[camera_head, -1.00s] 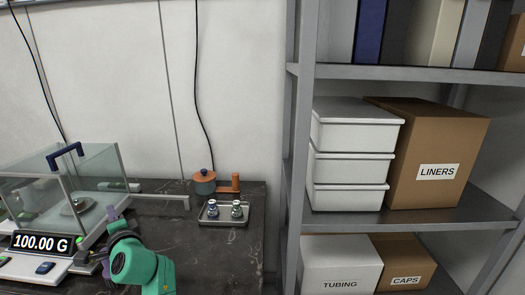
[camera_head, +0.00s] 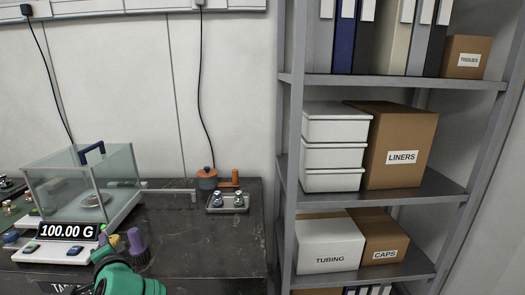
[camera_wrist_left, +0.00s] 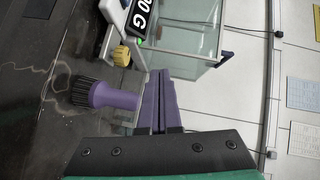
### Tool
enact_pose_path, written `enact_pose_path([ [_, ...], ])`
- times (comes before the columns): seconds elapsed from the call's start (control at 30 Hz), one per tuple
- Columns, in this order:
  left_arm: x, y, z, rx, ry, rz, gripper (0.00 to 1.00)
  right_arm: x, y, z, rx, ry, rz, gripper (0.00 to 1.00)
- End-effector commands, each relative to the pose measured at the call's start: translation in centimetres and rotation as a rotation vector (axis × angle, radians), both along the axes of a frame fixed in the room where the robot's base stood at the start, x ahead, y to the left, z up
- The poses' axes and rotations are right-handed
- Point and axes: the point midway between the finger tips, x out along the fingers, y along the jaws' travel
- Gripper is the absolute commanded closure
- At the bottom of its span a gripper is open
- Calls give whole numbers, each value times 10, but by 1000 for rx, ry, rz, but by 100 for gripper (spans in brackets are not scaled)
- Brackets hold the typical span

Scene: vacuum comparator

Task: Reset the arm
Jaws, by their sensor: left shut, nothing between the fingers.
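My left gripper (camera_head: 104,235) is at the lower left in the head view, in front of the glass-walled balance (camera_head: 122,197). Its green wrist comes in from the bottom edge. In the left wrist view the gripper's two purple fingers (camera_wrist_left: 160,98) are together with nothing between them. The balance display (camera_head: 68,231) reads 100.00 G. A purple brush (camera_head: 137,242) with dark bristles stands just right of the gripper; it also shows in the left wrist view (camera_wrist_left: 115,97), beside the fingers and apart from them. My right gripper is out of view.
A yellow knob (camera_wrist_left: 121,56) shows near the fingers. A metal shelf (camera_head: 395,192) with boxes stands right. The bench's right part is clear.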

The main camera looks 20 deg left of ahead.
Motion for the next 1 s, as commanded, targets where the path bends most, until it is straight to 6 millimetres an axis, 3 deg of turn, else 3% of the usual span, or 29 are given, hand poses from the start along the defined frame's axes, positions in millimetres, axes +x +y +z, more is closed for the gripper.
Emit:
enact_pose_path([
  [0.27,5,-69,-64,-379,-52,-95,100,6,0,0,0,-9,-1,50],
  [0.47,-7,-141,-120,-695,10,-139,100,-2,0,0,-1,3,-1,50],
  [0.6,-28,-195,-156,-904,100,-146,100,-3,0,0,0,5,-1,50],
  [0.8,-69,-264,-191,-1143,259,-127,100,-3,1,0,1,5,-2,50],
  [0.97,-106,-310,-207,-1290,392,-98,100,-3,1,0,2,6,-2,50],
  [1.0,-100,-308,-221,-1284,392,-90,100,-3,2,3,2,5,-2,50],
])
